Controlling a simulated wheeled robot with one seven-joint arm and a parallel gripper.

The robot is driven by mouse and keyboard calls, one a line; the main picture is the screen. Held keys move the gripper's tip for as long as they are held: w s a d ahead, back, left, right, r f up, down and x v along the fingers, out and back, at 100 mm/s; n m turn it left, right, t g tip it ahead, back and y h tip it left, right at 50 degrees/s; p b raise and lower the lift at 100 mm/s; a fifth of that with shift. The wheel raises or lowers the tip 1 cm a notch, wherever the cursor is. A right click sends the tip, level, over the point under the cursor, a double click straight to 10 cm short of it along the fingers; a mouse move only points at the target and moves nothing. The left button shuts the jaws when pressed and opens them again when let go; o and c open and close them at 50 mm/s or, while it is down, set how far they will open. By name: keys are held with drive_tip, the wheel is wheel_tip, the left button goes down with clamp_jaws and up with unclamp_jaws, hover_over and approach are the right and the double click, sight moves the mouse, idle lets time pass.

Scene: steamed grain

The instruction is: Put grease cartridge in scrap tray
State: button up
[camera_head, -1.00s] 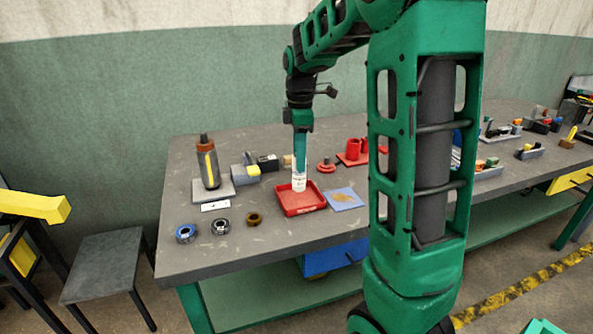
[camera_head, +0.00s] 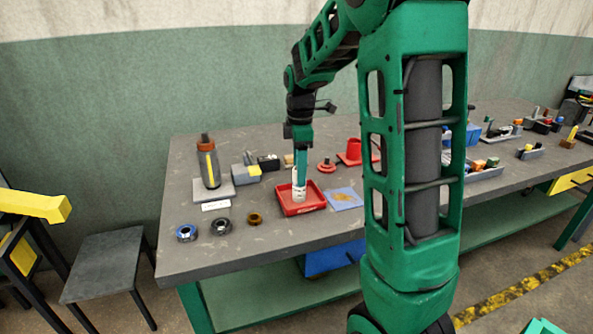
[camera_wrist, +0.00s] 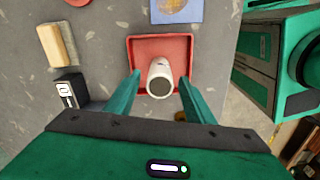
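The grease cartridge is a white cylinder (camera_head: 299,186) that stands upright in the red scrap tray (camera_head: 314,207) on the workbench. In the wrist view the cartridge (camera_wrist: 160,77) shows its dark round end, with the red tray (camera_wrist: 185,46) around its base. My gripper (camera_head: 301,166) is just above the cartridge and points down. In the wrist view my gripper (camera_wrist: 160,92) has its two green fingers spread wide, with clear gaps on both sides of the cartridge. The fingers do not touch it.
A blue sheet with a brown stain (camera_head: 343,199) lies right of the tray. A brown-capped bottle (camera_head: 208,163) stands on a grey base at left. Several rings, one of them blue-rimmed (camera_head: 187,233), lie in front. A red holder (camera_head: 352,153) stands behind.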

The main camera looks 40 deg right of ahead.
wheel_tip(320, 180, up, 12)
drive_tip(key=s+a+f+m, duration=0.1)
drive_tip(key=s+f+m, duration=0.3)
drive_tip(key=s, duration=0.6)
drive_tip(key=s+a+f+m, duration=0.1)
drive_tip(key=s+f+m, duration=0.3)
drive_tip(key=s+m, duration=0.4)
drive_tip(key=s+a+f+m, duration=0.1)
drive_tip(key=s+f+m, duration=0.3)
drive_tip(key=s+m, duration=0.3)
drive_tip(key=s, duration=0.4)
drive_tip(key=shift+s+a, duration=0.15)
drive_tip(key=shift+s, duration=0.15)
drive_tip(key=shift+w+f, duration=0.2)
drive_tip(key=shift+w, duration=0.4)
